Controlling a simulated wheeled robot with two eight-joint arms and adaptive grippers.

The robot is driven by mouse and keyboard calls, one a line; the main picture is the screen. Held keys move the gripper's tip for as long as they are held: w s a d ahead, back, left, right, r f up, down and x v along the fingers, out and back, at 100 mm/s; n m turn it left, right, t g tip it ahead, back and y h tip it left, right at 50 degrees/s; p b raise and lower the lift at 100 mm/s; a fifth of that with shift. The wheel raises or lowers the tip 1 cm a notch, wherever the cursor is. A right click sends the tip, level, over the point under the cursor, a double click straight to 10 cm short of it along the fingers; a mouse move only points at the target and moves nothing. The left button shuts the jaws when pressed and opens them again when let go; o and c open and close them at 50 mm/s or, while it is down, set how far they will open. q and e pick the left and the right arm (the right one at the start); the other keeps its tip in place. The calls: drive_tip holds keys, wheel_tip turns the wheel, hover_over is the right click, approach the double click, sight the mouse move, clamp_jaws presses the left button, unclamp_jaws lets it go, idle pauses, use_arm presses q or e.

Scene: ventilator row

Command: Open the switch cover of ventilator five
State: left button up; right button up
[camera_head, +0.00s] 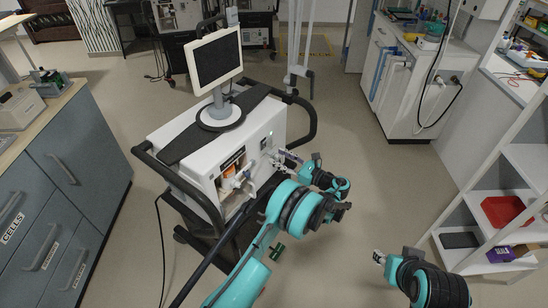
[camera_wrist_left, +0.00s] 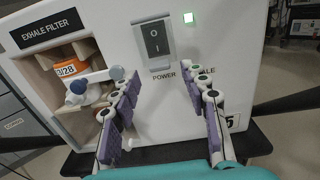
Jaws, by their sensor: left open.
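The ventilator (camera_head: 205,150) is a white box with a tilted screen on a dark cart. In the left wrist view its front panel (camera_wrist_left: 225,65) carries a "5" at the lower right, partly behind a finger. The power switch (camera_wrist_left: 155,40) is a dark rocker marked O and I in a grey frame. A grey ledge (camera_wrist_left: 161,69) sits at its lower edge; I cannot tell the cover's exact position. My left gripper (camera_wrist_left: 160,90) is open and empty, its purple-padded fingers below and either side of the switch. My right gripper (camera_head: 379,257) hangs over the floor, away from the ventilator.
Grey cabinets (camera_head: 75,175) stand left, and white shelves (camera_head: 490,215) stand right.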

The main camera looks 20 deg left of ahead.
sight(268, 146)
use_arm(q)
drive_tip(key=shift+b+x, duration=0.3)
drive_tip(key=shift+x, duration=1.25)
clamp_jaws()
drive_tip(key=shift+d+r, duration=0.1)
